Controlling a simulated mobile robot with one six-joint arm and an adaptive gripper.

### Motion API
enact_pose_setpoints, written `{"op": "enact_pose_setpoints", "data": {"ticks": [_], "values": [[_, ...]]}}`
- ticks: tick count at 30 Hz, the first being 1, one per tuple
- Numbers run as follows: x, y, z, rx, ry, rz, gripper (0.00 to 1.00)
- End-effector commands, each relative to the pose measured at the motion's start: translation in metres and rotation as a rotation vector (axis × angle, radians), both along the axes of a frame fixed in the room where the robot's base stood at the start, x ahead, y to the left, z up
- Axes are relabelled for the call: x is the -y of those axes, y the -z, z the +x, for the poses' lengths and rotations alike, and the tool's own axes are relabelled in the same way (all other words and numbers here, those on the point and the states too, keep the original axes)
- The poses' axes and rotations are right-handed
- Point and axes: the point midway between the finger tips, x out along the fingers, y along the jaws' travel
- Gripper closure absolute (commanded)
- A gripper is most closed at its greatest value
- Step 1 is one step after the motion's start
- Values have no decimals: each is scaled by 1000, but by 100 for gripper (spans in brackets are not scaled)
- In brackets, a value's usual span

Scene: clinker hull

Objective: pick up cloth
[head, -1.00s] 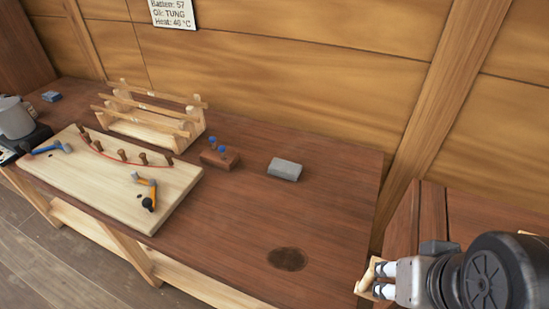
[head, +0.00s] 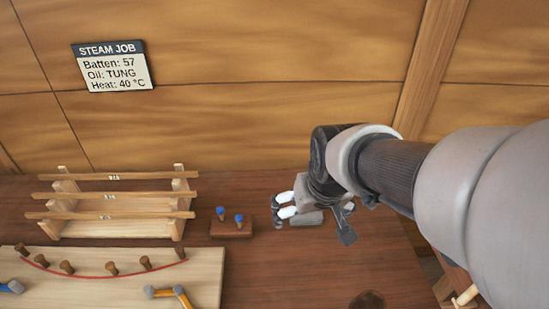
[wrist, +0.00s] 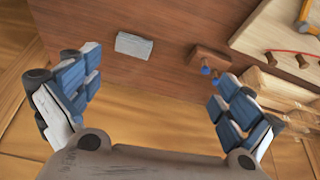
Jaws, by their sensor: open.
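A small light-grey rectangular pad (wrist: 134,46), the only thing here that could be the cloth, lies flat on the dark wooden bench. It looks block-like, and I cannot tell its material for sure. In the head view the pad (head: 308,218) is partly hidden behind my gripper (head: 282,206). My gripper (wrist: 156,68) is open and empty. In the wrist view its blue-padded fingers stand wide apart, and the pad shows beyond them, nearer the left finger. It touches neither finger in that view.
A small brown block with blue-topped pegs (head: 231,228) stands left of the pad. A wooden rack (head: 115,229) and a pale board (head: 120,290) with pegs, a red line and tools lie farther left. A dark round patch (head: 367,299) marks the bench in front. The wall rises behind.

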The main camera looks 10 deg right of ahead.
Motion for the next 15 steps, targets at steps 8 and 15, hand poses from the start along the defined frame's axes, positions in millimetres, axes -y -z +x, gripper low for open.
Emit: {"op": "enact_pose_setpoints", "data": {"ticks": [8, 15], "values": [[38, 45, 86, -14, 65, 2, 0], [61, 83, 122, -12, 99, 2, 0]]}}
